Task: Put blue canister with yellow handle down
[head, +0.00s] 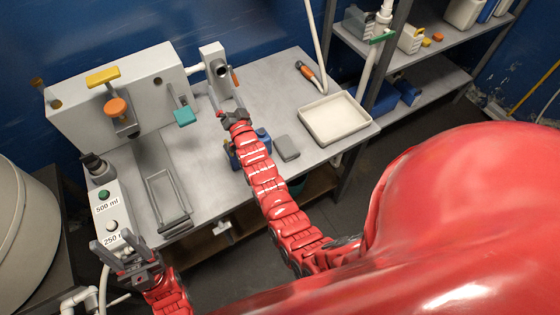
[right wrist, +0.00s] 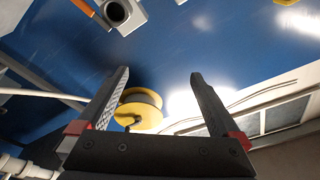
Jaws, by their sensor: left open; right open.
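A blue object (head: 263,134), likely the canister, stands on the grey table beneath my right forearm. The arm hides most of it, and no yellow handle shows on it. My right gripper (head: 228,101) is beyond it, at the white post with a dark round opening. In the right wrist view this gripper (right wrist: 160,90) has its fingers apart with nothing held. My left gripper (head: 122,246) is open and empty at the lower left, near the 250 ml button.
A white box (head: 110,98) with orange and teal handles stands at the table's back left. A button box (head: 108,207) lies along the left edge. A cream tray (head: 333,118) sits at the right. A yellow round thing (right wrist: 139,108) shows beyond the right fingers.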

